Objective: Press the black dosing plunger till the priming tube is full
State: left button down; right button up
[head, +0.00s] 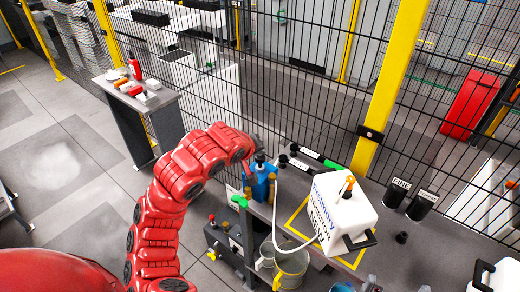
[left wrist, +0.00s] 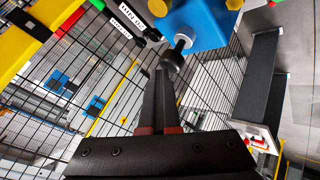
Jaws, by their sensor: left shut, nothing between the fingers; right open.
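The blue dosing pump (head: 260,184) stands at the left end of the bench, with its black plunger (head: 259,158) on top. In the head view my red wrist hides most of that gripper. A thin pale tube (head: 277,210) runs down near the pump; its fill cannot be made out. My right gripper is not in view.
A white canister (head: 340,208) stands in a yellow-marked square right of the pump. Buckets (head: 290,266) hang or stand below the bench front. Black bottles (head: 421,204) stand further right. A wire fence (head: 300,110) runs behind the bench.

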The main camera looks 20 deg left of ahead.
dwell(0.5)
pick_arm(q)
jog(key=shift+r+p, duration=1.05)
jog(key=shift+r, duration=0.9)
jog(key=shift+r, duration=0.1)
notch_tip(320, 180, up, 5)
jog(key=shift+f+p, duration=0.15)
jog(key=shift+p, duration=1.1)
